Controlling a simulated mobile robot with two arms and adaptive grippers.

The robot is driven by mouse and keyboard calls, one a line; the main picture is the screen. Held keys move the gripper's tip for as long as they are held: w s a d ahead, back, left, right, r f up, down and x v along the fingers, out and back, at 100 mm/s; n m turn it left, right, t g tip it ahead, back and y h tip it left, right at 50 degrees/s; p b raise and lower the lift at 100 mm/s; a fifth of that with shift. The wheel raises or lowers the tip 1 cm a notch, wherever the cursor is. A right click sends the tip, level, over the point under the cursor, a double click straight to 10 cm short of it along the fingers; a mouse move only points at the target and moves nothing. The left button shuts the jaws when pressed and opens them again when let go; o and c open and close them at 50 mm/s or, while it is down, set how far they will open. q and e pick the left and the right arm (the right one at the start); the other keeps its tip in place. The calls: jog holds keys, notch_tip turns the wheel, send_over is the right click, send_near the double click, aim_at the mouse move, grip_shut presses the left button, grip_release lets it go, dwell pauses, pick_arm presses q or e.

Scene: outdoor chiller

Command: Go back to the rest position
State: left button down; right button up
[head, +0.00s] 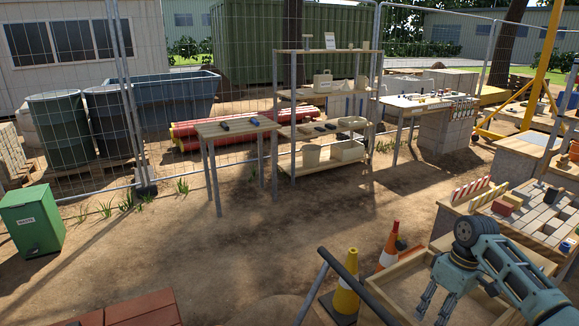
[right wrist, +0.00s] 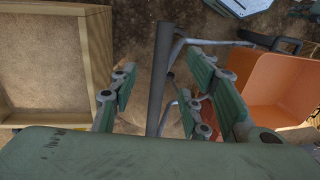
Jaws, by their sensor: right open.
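My right gripper (head: 434,308) is at the lower right of the head view, with its fingers pointing down over a wooden-framed tray (head: 405,262). Its fingers are spread and hold nothing that I can see. In the right wrist view the green fingers (right wrist: 160,98) stand apart. A grey bar and thin metal tubing (right wrist: 158,75) show between them, seemingly below; I cannot tell the distance. My left gripper is not in the head view.
A yellow cone (head: 346,284) and an orange cone (head: 390,246) stand left of my right gripper. A block-covered bench (head: 550,236) is right. An orange tub (right wrist: 278,85) shows in the wrist view. Open dirt (head: 210,255) lies ahead, before a small table (head: 236,127) and shelves (head: 325,165).

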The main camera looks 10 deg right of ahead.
jog(key=s+a+f+n, duration=0.1)
jog(key=s+a+f, duration=0.35)
jog(key=a, duration=0.25)
jog(key=s+a+f+n+t, duration=0.1)
jog(key=s+a+f, duration=0.35)
jog(key=a, duration=0.25)
jog(key=s+a+f+n, duration=0.1)
jog(key=s+a+f, duration=0.35)
jog(key=a, duration=0.35)
jog(key=s+a+r+m+t+h, duration=0.25)
jog(key=s+r+m, duration=0.3)
jog(key=s, duration=0.65)
notch_tip(320, 180, down, 27)
jog(key=s, duration=0.3)
jog(key=s+d+f+g, duration=0.1)
jog(key=s+d+f, duration=0.2)
jog(key=s+f, duration=1.1)
jog(key=shift+s+d+f+n+g, duration=0.2)
jog(key=shift+s+f+n+g, duration=0.2)
jog(key=shift+s, duration=0.5)
jog(key=shift+y, duration=0.25)
